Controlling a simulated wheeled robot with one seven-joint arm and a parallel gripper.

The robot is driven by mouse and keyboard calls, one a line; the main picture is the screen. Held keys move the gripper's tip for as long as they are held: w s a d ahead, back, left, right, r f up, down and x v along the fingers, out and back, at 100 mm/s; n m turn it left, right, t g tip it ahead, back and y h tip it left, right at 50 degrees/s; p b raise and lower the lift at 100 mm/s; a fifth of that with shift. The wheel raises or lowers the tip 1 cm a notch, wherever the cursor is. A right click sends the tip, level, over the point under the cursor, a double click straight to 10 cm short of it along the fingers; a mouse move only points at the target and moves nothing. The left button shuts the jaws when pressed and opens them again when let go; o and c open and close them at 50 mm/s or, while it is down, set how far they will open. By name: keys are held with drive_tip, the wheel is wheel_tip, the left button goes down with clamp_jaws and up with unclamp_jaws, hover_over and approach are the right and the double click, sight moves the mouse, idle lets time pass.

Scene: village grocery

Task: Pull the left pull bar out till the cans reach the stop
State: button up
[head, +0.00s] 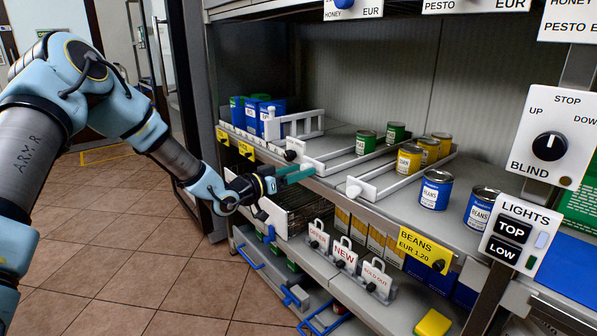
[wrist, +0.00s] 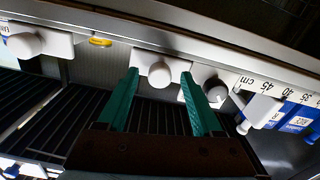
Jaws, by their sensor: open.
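Two white pull bars with round knobs stand at the front edge of the upper shelf. The left pull bar (head: 309,169) has a track with two green cans (head: 366,142) well back on it. The right pull bar (head: 354,189) has three yellow cans (head: 409,159) behind it. My gripper (head: 290,175) is open in front of the left pull bar. In the wrist view, its teal fingers (wrist: 159,80) lie on either side of a white knob (wrist: 158,75). I cannot tell whether they touch it. The right bar's knob shows at the wrist view's left (wrist: 25,45).
A white rack (head: 297,125) with blue boxes (head: 270,115) stands just left. Blue cans (head: 436,190) stand to the right. The tiled floor (head: 150,235) left of the shelf is clear.

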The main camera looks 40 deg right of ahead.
clamp_jaws()
idle(0.6)
idle(0.8)
